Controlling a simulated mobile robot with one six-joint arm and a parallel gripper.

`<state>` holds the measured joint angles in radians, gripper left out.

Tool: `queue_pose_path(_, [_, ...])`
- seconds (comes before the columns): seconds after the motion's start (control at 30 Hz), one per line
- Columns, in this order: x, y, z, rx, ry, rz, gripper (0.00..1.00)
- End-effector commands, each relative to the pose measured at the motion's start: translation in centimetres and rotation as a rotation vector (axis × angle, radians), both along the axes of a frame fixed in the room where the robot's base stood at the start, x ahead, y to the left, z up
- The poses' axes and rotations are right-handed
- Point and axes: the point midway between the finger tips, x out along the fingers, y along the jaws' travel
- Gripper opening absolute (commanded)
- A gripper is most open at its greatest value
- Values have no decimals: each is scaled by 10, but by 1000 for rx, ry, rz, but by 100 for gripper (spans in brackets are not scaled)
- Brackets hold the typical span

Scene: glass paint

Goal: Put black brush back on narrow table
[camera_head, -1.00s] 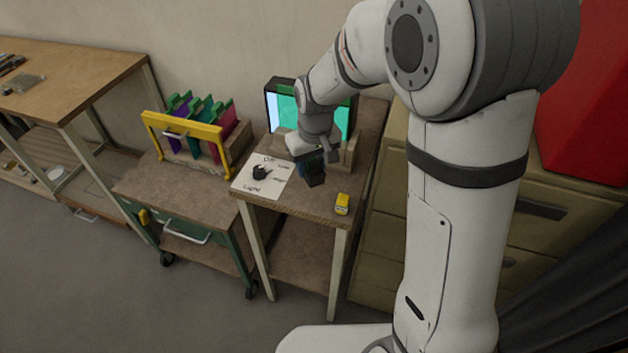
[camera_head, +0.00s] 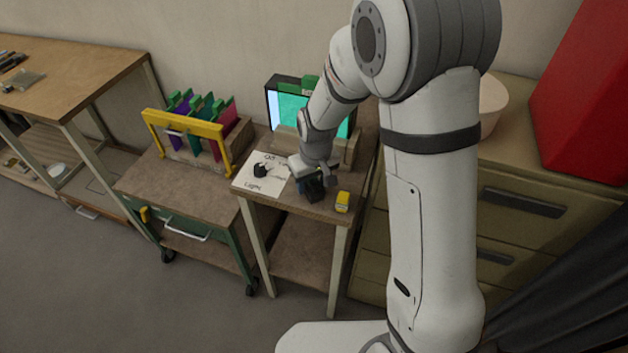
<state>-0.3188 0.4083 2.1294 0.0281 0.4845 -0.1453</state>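My gripper (camera_head: 314,190) is low over the front part of the narrow table (camera_head: 285,205), between the dial card and a small yellow block. A dark shape shows at its end. I cannot tell whether this is only the fingers or also the black brush. The fingertips are too small and dark to tell open from shut. I cannot make out the black brush clearly anywhere else.
A card with a black knob (camera_head: 260,170) and the yellow block (camera_head: 342,202) are on the narrow table. A lit screen (camera_head: 290,108) stands behind my arm. A green cart (camera_head: 165,185) with a yellow-framed rack (camera_head: 185,128) is at left. Drawers (camera_head: 520,205) are at right.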

Motion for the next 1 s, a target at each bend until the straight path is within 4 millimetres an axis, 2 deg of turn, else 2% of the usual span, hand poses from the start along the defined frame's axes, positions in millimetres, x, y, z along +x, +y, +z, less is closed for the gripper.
queue_pose_path(0.13, [0, 0, 0, 0, 0, 0, 61])
queue_pose_path(0.47, [0, -1, 6, 1, -3, -1, 61])
queue_pose_path(0.57, [-1, -1, 19, 1, -5, -1, 61])
queue_pose_path(0.8, [-6, -4, 70, 2, -7, -2, 61])
queue_pose_path(1.0, [-10, -6, 105, 1, -5, -2, 61])
